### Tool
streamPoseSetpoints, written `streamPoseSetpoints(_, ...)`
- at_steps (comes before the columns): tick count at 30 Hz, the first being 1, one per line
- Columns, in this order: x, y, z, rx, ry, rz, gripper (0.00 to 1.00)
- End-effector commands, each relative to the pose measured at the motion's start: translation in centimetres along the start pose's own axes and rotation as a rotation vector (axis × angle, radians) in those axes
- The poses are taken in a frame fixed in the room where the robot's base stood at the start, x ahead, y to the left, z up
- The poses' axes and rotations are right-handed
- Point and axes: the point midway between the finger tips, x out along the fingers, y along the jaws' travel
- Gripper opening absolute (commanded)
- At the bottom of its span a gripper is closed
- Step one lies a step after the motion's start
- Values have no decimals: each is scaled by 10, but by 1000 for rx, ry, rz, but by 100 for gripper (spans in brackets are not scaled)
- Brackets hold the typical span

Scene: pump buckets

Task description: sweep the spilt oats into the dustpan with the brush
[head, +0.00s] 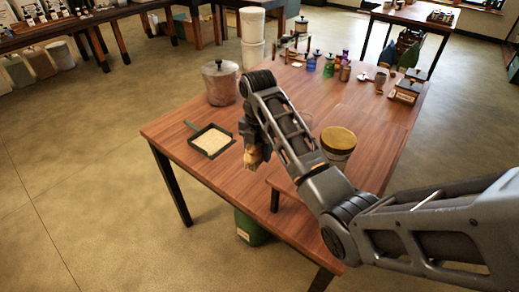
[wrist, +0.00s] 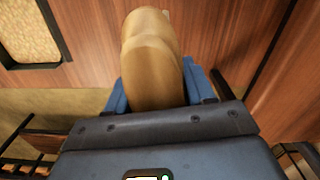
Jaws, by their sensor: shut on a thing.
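My gripper (head: 258,146) is shut on the brush (head: 251,161), above the table near its front left side. In the wrist view the brush's pale wooden part (wrist: 151,60) stands between the blue fingers; its bristles are hard to make out. The dark dustpan (head: 190,125) lies on the table to the left of my gripper, its handle pointing to the back left. Pale oats (head: 212,140) cover its floor. The dustpan also shows at the upper left of the wrist view (wrist: 66,50). I make out no loose oats on the visible wood; my arm hides part of the table.
A lidded metal pot (head: 220,85) stands behind the dustpan, with white buckets (head: 252,25) farther back. A jar with a yellow lid (head: 339,140) stands right of my arm. Several small bottles (head: 329,66) stand at the back. A green container (head: 250,229) is below the table.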

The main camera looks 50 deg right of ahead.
Motion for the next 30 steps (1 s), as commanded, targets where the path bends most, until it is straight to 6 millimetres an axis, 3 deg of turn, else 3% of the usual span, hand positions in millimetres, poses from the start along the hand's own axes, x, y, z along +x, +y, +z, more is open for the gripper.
streamPoseSetpoints(16,37,-4,2,-31,0,-1,25)
streamPoseSetpoints(30,41,-3,2,-30,0,-1,25)
